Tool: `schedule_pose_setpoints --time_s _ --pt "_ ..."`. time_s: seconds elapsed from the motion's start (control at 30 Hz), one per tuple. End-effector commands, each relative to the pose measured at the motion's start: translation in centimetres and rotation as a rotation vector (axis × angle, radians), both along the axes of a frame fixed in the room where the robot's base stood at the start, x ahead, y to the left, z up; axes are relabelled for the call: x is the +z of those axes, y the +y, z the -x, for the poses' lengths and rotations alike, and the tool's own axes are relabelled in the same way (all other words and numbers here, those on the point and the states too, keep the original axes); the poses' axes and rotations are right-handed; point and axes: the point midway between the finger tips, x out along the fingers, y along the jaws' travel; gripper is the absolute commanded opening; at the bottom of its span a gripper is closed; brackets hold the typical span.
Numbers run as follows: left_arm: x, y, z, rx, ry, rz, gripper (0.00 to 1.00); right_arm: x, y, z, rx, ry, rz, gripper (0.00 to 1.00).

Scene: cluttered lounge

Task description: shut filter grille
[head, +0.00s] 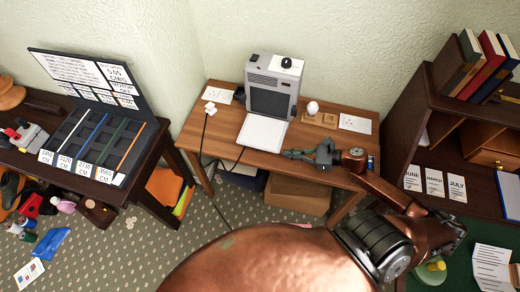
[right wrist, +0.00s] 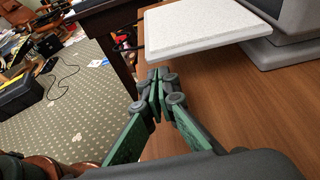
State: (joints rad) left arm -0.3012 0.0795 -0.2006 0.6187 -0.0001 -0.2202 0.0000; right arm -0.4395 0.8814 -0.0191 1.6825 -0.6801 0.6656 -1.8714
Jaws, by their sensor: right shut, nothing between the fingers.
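The grey-white appliance (head: 272,85) stands on the wooden table with its dark front opening (head: 269,104) showing. Its filter grille (head: 262,132), a pale flat panel, hangs open, folded down and forward from the bottom of the front. In the right wrist view the grille (right wrist: 200,24) juts out over the table, with the appliance body (right wrist: 290,25) at the right. My right gripper (head: 288,153) is shut and empty, with its fingertips just off the grille's front right corner. In the right wrist view the closed fingers (right wrist: 160,78) point toward the panel's near edge, apart from it. My left gripper is out of view.
The wooden table (head: 330,150) also bears a white round item (head: 312,107), a wooden block (head: 319,119) and paper cards. White adapters and a black cable lie left of the appliance. A bookshelf (head: 445,140) stands at the right and a display stand (head: 95,125) at the left.

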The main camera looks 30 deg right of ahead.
Motion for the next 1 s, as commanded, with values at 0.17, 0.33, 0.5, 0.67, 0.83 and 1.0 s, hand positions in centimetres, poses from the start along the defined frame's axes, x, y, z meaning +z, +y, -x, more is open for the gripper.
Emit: schedule_pose_setpoints --time_s 0.17,0.33,0.5,0.67,0.83,1.0 --pt "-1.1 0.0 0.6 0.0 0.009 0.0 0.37 -1.4 0.2 -0.2 0.003 0.006 0.002 0.0" --pt "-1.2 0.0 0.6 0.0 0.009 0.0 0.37 -1.9 1.4 -1.7 0.004 0.003 0.002 0.0" --pt "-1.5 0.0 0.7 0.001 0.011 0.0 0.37 -2.9 3.2 -3.9 0.004 0.003 0.002 0.0" --pt "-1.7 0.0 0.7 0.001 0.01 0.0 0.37 -3.8 4.8 -5.8 0.003 0.004 0.001 0.0" --pt "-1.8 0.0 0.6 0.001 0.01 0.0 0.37 -4.4 5.7 -7.0 0.001 0.005 0.001 0.0" --pt "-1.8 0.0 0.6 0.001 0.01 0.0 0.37 -4.5 6.0 -7.3 0.001 0.006 0.002 0.0"
